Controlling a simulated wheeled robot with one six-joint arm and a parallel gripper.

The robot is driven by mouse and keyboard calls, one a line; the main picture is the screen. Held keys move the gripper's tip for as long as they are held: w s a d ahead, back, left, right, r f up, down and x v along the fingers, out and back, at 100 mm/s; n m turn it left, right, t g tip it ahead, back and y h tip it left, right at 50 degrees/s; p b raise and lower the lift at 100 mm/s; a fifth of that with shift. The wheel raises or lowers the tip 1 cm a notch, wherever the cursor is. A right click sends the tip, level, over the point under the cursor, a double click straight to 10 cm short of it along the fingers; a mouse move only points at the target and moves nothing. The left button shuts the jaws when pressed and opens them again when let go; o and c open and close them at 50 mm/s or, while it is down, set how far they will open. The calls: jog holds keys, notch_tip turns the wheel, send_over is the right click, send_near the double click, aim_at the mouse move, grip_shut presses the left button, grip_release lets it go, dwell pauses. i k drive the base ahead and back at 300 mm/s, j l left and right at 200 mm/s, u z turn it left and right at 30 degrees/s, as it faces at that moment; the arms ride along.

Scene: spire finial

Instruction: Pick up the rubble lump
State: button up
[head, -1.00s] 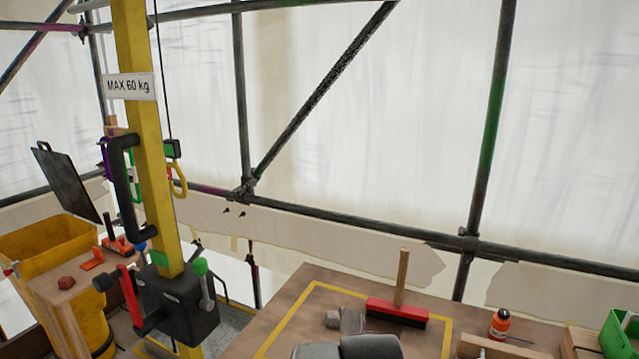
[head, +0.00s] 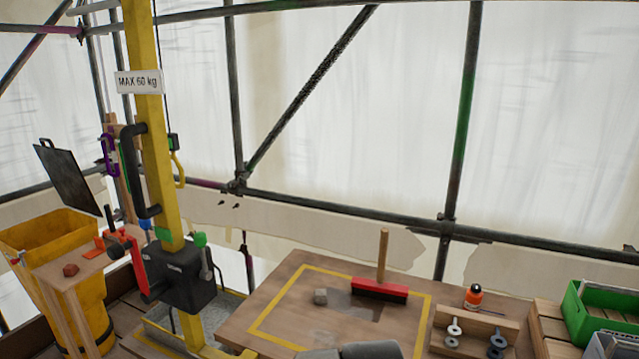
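A dark grey rounded part of my arm shows at the bottom edge, in front of the table's middle. My gripper's fingers do not show in the head view.
An orange bottle (head: 473,297), a wooden block with metal eye pieces (head: 462,318) and a green crate (head: 600,312) are rightward. A yellow post (head: 150,150) and yellow bin (head: 95,300) are left.

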aim_at(321, 297)
jog(key=k+l, duration=0.3)
jog(key=i+j, duration=0.25)
jog(key=i+j+u, duration=0.1)
jog(key=i+u, duration=0.25)
jog(key=i, duration=0.65)
